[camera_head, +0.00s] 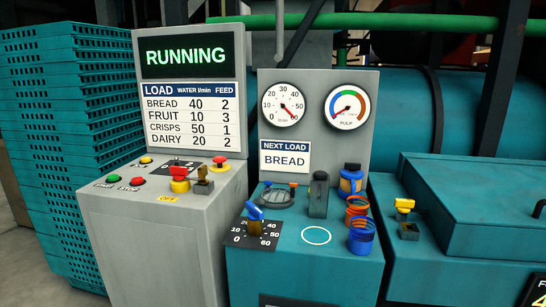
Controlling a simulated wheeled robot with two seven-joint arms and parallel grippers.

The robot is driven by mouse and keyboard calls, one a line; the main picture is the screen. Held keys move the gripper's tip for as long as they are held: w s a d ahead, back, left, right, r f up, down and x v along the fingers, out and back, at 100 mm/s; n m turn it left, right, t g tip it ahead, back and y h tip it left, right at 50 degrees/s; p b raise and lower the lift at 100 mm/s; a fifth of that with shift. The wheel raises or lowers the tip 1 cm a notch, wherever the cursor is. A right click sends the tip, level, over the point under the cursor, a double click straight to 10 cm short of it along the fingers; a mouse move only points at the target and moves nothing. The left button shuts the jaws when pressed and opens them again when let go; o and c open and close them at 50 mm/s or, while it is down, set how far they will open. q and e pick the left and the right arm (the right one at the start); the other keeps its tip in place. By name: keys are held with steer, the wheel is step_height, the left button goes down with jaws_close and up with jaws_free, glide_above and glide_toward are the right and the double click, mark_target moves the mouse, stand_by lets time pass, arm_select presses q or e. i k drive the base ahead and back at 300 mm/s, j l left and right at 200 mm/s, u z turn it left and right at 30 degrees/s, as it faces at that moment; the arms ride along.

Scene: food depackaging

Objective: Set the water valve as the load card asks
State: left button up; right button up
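The water valve (255,213) has a blue handle on a brass stem. It stands over a black dial plate (254,237) marked 0 to 60 on the teal bench. The handle covers part of the scale near the top, and I cannot tell exactly which mark it points to. The load card (285,157) reads NEXT LOAD BREAD. The load table (188,120) lists bread at water 40 and feed 2. The left round gauge (283,105) has a red needle pointing to the lower right. Neither of my grippers is in view.
A grey console (150,225) at left has buttons, yellow and red knobs, and a screen (186,56) reading RUNNING. Stacked teal crates (70,130) stand far left.

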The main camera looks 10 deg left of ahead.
mark_target(254, 213)
steer(key=i+j+u, duration=0.25)
steer(key=i+j, duration=0.5)
